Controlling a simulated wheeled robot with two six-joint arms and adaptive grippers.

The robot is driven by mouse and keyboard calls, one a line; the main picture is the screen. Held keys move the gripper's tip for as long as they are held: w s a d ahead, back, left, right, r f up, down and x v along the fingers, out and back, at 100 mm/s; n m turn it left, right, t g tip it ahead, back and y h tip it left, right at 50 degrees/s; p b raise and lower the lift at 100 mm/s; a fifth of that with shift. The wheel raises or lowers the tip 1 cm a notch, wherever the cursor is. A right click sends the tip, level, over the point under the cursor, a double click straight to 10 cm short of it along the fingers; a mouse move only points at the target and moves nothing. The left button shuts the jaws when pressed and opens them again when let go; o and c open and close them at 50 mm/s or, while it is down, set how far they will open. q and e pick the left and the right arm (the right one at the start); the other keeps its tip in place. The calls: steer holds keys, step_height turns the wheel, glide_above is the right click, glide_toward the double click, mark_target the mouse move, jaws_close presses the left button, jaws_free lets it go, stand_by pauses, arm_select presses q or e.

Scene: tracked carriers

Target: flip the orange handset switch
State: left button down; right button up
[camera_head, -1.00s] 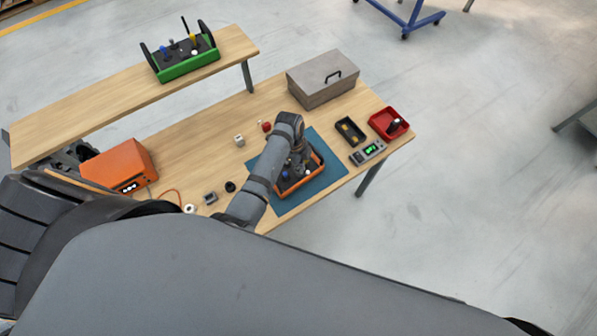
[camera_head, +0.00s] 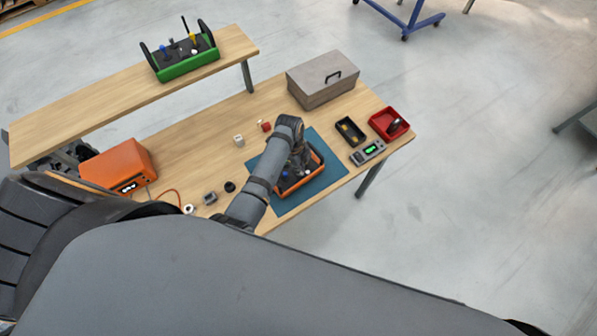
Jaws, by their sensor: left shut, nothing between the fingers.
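The orange handset (camera_head: 289,189) lies on a blue mat (camera_head: 329,182) on the workbench. It has an orange rim and a dark top with small controls, among them a blue one. My left arm reaches over it from the lower left and covers much of it. My left gripper (camera_head: 301,168) points down at the handset's dark top, shut and empty. The arm hides part of the handset, and the switch itself is too small or hidden to make out. I cannot tell whether the fingertips touch it. My right gripper is not in view.
A grey toolbox (camera_head: 318,83) stands behind the mat. A black tray (camera_head: 350,131), a green-lit meter (camera_head: 369,152) and a red bin (camera_head: 382,121) are to the right. An orange power unit (camera_head: 116,165) is at left. A green handset (camera_head: 188,67) sits on the raised shelf.

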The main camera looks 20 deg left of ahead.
arm_select(q)
steer(key=shift+f, duration=0.4)
stand_by(0.7)
steer(key=shift+f+b, duration=0.55)
steer(key=shift+r, duration=0.1)
step_height(320, 180, up, 2)
steer(key=p, duration=0.2)
steer(key=shift+r+p, duration=0.1)
steer(key=shift+p, duration=0.2)
steer(key=shift+r, duration=2.35)
